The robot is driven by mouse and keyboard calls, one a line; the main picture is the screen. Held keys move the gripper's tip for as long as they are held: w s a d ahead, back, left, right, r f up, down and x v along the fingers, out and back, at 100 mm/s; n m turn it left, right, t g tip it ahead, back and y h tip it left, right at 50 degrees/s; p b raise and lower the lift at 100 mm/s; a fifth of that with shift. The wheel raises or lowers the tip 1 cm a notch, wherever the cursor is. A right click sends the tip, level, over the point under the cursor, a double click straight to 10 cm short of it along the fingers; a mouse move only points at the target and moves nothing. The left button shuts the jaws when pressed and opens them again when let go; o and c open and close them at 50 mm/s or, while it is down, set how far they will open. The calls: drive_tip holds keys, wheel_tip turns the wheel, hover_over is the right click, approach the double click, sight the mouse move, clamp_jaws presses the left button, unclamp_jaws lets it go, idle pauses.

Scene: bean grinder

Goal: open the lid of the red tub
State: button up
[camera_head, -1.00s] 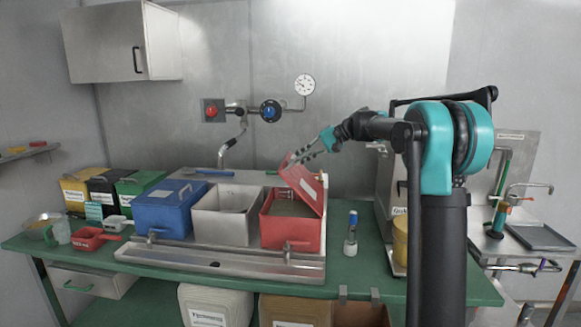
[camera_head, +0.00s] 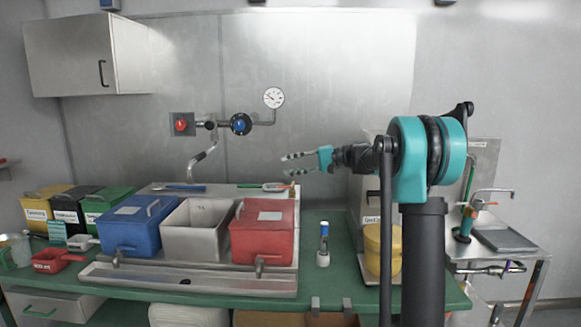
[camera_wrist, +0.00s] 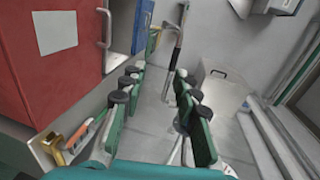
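The red tub (camera_head: 263,247) stands at the right end of the row of tubs on the metal tray. Its red lid (camera_head: 284,210) lies shut on top, with a pale label and a handle (camera_head: 239,209). In the wrist view the lid (camera_wrist: 58,75) fills the left side, with its handle (camera_wrist: 107,29) at the lid's edge. My gripper (camera_head: 287,165) is above and behind the red tub, apart from the lid. It points left. Its fingers are spread and empty in the wrist view (camera_wrist: 157,76).
An open white tub (camera_head: 191,243) stands left of the red one, then a blue lidded tub (camera_head: 135,240). A bottle (camera_head: 323,246) stands right on the green bench. A tap (camera_head: 203,157) and pipes are on the back wall. The space around my gripper is clear.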

drive_tip(key=d+r, duration=0.2)
drive_tip(key=d, duration=0.9)
drive_tip(key=shift+s+d+r, duration=0.15)
drive_tip(key=shift+s+d, duration=0.05)
drive_tip(key=shift+d, duration=0.15)
